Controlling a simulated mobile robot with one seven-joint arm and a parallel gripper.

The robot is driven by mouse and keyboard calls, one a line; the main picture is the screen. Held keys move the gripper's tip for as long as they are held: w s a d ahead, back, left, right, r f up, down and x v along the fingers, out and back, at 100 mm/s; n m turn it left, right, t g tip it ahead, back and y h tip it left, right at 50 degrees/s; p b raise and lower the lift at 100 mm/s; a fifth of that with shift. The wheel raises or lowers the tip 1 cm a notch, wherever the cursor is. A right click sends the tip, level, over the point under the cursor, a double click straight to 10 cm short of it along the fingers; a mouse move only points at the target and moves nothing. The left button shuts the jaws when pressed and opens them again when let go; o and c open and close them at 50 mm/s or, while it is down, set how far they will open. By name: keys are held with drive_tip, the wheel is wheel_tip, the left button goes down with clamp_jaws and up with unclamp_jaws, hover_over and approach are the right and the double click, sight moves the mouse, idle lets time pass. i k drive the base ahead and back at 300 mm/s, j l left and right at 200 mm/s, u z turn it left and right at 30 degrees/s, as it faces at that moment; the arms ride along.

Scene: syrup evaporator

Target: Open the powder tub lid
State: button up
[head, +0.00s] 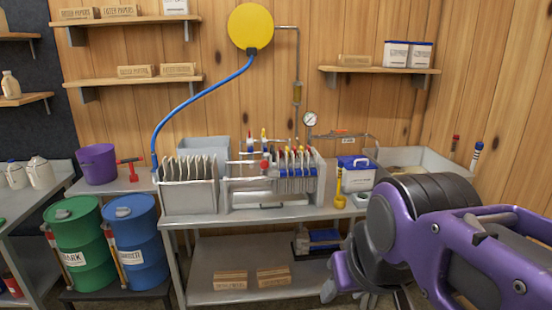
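A white tub with a blue lid (357,175) stands on the right part of the steel bench, and I take it to be the powder tub. Its lid sits on top and looks shut; the label is too small to read. My purple and grey arm fills the lower right of the head view, in front of the bench's right end. Part of my gripper (329,290) seems to show low at the arm's left side, below the bench top and apart from the tub. Its fingers are mostly hidden, so I cannot tell their opening.
A yellow scoop (340,187) stands just left of the tub. The filter press (270,185) with plates and valves is further left. Green (80,245) and blue (134,245) drums stand at left.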

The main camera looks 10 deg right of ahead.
sight(352, 163)
drive_tip(key=i+l, duration=1)
drive_tip(key=i, duration=0.2)
